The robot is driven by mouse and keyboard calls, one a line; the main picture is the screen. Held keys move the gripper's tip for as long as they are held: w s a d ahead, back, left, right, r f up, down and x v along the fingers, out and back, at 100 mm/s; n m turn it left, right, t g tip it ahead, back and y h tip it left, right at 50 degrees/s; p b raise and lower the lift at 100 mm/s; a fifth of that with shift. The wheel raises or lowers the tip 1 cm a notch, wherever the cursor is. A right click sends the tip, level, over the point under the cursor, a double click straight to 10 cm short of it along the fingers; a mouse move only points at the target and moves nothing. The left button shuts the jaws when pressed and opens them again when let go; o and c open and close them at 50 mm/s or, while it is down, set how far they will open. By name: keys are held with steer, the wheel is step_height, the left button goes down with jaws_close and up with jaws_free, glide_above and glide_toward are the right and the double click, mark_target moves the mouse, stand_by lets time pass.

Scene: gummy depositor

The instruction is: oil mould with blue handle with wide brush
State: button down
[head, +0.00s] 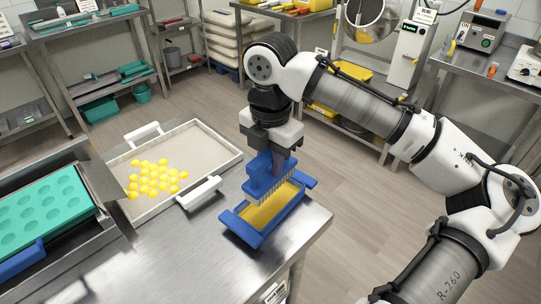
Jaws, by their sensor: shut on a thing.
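My gripper (274,145) is shut on the handle of a wide blue brush (262,177) with pale bristles, pointing down. The brush is over a blue tray (258,235) with a yellow, oil-like content, near the table's front right corner. The bristle tips reach down into the tray; I cannot tell how deep. A teal mould (45,212) with round cavities sits at the left in a metal frame. A blue handle (22,261) shows at its front edge.
A white-handled tray (215,148) holding several yellow gummies (155,178) lies between the mould and the blue tray. Bare steel table (190,262) is clear in front of it. The table edge lies just right of the blue tray.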

mark_target(270, 187)
steer(key=shift+f+b, duration=1.65)
steer(key=shift+f, duration=2.15)
steer(key=shift+f, duration=0.2)
steer(key=shift+r, duration=0.1)
steer(key=shift+r+p, duration=2.5)
steer(key=shift+r, duration=0.2)
step_height(270, 187, up, 4)
steer(key=p, duration=0.4)
steer(key=shift+r, duration=0.1)
